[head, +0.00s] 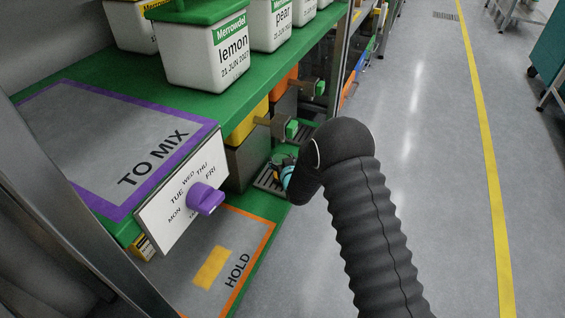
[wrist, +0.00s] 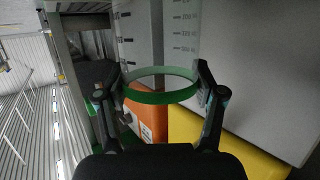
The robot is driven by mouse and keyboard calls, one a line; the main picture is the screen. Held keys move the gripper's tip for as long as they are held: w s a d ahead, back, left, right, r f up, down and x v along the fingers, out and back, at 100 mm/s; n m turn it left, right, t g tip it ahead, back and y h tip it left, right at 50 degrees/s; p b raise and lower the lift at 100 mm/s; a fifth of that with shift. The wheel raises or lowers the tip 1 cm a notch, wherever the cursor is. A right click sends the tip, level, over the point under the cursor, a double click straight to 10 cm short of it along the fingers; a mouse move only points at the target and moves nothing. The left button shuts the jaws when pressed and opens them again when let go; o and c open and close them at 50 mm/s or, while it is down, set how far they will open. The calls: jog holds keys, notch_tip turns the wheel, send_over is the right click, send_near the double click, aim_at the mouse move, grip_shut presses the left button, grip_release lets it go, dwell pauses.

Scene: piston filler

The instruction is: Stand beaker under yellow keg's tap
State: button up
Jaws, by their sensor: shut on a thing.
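The beaker (wrist: 160,98) is clear with a green band. In the wrist view it sits between the two fingers of my gripper (wrist: 160,82), which is shut on it. In the head view my gripper (head: 287,176) is low beside the shelf, over a slotted grate (head: 267,180), and the beaker cannot be made out there. The yellow keg (head: 248,127) has a grey lower body, and its tap with a green handle (head: 292,129) juts out above and close to my gripper. The keg's yellow part (wrist: 240,145) also shows in the wrist view. Whether the beaker is under the tap is unclear.
An orange keg (head: 286,88) with its own tap stands behind the yellow one. White tubs, one marked lemon (head: 205,55), stand on the green shelf above. A day-dial sign (head: 184,190) and an orange-edged HOLD area (head: 225,262) are in front.

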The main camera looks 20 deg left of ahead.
jog(key=shift+f, duration=0.35)
jog(key=shift+f, duration=0.15)
jog(key=o, duration=1.6)
jog(key=shift+c, duration=0.2)
jog(key=shift+r, duration=0.25)
jog(key=v, duration=1.2)
